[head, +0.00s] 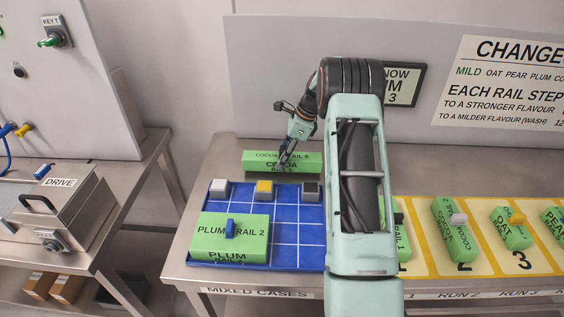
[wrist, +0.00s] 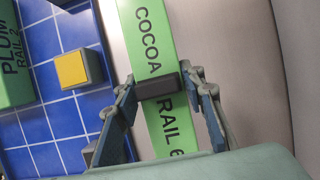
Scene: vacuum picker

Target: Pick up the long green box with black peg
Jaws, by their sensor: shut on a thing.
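The long green box (head: 259,168), lettered COCOA RAIL 6, lies along the back of the table, behind the blue gridded tray (head: 287,219). It also shows in the wrist view (wrist: 152,45), running from top to bottom. Its black peg (wrist: 157,86) stands up from the middle of the lettering. My gripper (head: 287,160) reaches down to the box's middle from above. In the wrist view, my gripper (wrist: 160,82) has one fingertip at each end of the peg and is shut on it. In the head view the fingers hide the peg. I cannot tell whether the box is touching the table.
The tray holds a green PLUM RAIL 2 box (head: 250,247) with a blue peg, plus small grey, yellow (head: 265,190) and dark-topped blocks along its back edge. Several green boxes stand on the yellow strip (head: 481,267) at right. A wall panel (head: 260,80) rises close behind.

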